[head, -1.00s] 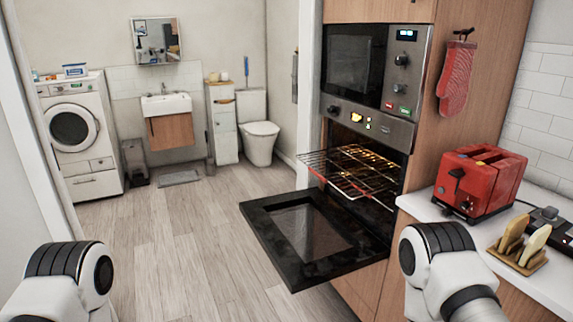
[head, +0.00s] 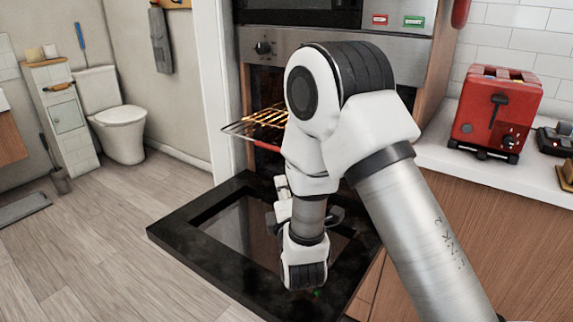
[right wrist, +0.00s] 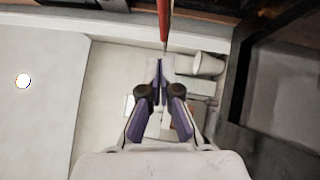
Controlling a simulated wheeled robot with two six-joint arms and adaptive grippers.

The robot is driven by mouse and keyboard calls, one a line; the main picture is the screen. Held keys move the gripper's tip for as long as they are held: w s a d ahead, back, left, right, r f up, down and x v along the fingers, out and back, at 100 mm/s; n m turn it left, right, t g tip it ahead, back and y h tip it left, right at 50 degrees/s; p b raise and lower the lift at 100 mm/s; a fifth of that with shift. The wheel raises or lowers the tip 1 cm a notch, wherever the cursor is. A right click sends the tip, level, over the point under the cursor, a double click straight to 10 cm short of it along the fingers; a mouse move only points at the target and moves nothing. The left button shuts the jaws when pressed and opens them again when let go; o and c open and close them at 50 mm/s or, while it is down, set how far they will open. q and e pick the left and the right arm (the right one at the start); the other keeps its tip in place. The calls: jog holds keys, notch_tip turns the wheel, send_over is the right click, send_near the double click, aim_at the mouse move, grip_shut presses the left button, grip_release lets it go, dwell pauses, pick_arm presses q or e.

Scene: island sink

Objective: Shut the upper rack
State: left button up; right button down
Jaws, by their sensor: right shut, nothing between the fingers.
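The upper rack (head: 245,128) is a wire shelf that sticks out of the lit oven on the left of my right arm in the head view. Its front bar is red, and a red bar (right wrist: 165,22) shows just ahead of my right gripper (right wrist: 160,68) in the right wrist view. The gripper's fingers are shut with nothing between them. I cannot tell whether their tips touch the bar. In the head view my right arm hides most of the gripper and part of the rack. My left gripper is out of view.
The black oven door (head: 185,228) hangs open below the rack, under my right arm. A red toaster (head: 493,112) stands on the white counter (head: 478,165) at right. The wooden floor (head: 110,235) left of the door is clear; a toilet (head: 120,120) stands farther back.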

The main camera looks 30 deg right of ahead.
jog(key=w+d+r, duration=0.1)
jog(key=w+d, duration=0.4)
jog(key=w, duration=0.2)
jog(key=shift+w+d, duration=0.15)
jog(key=shift+d, duration=0.05)
